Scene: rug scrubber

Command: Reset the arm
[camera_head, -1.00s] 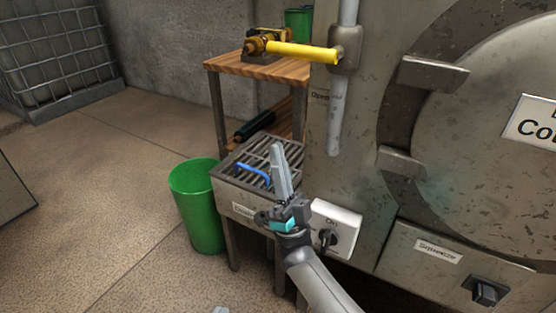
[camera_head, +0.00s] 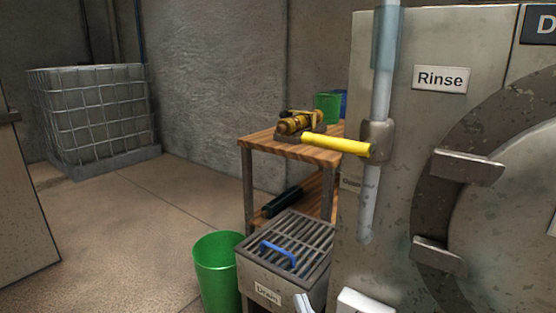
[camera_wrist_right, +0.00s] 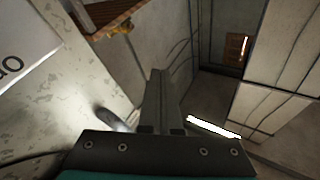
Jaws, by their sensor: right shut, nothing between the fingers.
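My right gripper (camera_head: 303,303) shows only as a grey tip at the bottom edge of the head view, in front of the drain box (camera_head: 262,292). The rest of my right arm is out of that view. In the right wrist view my gripper's grey fingers (camera_wrist_right: 159,85) are together, shut, with nothing between them. My left gripper is not in view.
A large metal machine with a Rinse label (camera_head: 441,79) fills the right, with a yellow lever (camera_head: 335,144) on its side. A wooden shelf (camera_head: 270,145) stands beside it. A green bucket (camera_head: 219,268) stands left of the drain box.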

